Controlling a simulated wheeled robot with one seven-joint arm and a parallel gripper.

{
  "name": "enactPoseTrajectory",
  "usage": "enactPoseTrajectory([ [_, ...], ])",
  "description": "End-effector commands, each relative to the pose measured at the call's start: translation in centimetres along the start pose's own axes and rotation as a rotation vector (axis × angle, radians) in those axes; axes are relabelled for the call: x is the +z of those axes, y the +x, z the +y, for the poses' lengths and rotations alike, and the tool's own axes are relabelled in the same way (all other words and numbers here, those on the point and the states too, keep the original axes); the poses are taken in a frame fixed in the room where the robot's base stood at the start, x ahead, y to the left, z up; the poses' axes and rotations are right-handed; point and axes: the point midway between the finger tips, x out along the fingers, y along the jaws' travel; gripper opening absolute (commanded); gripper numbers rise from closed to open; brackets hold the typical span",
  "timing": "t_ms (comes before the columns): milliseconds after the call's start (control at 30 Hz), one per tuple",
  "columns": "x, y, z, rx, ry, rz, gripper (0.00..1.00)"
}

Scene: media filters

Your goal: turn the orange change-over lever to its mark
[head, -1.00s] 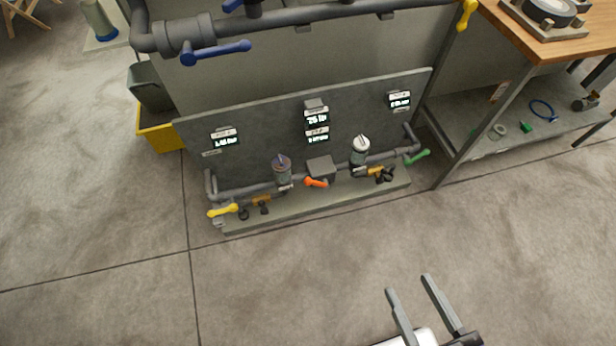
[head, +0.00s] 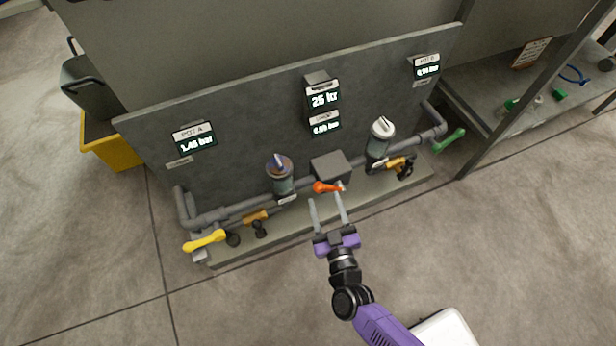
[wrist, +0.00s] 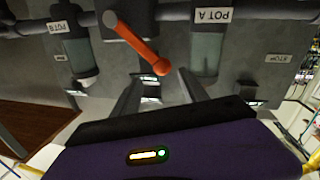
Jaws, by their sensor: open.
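The orange change-over lever (head: 325,187) is on the front of the grey valve block (head: 330,167) between the two filter pots. In the wrist view the lever (wrist: 137,45) runs slantwise from its pale pivot to a round orange knob. My gripper (head: 327,202) is open and empty, its two fingers pointing at the block just below the lever in the head view. In the wrist view the fingers (wrist: 158,88) stand apart, with the lever's knob between and beyond their tips. I cannot make out the lever's mark.
Pot A (head: 281,178) is left of the block and pot B (head: 379,140) is right. A yellow lever (head: 204,241) and a green lever (head: 448,140) sit at the pipe ends. Displays are on the panel (head: 250,112).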

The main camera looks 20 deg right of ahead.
Motion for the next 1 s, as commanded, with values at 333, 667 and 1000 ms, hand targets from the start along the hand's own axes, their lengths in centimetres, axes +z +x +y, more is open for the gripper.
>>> enactPoseTrajectory([
  [333, 0.9, 3.5, -0.5, 0.01, -0.005, 0.0, 0.52],
  [667, 0.9, 7.9, -0.4, 0.01, -0.005, -0.001, 0.52],
  [1000, 0.8, 8.6, -0.3, 0.009, -0.006, -0.002, 0.52],
])
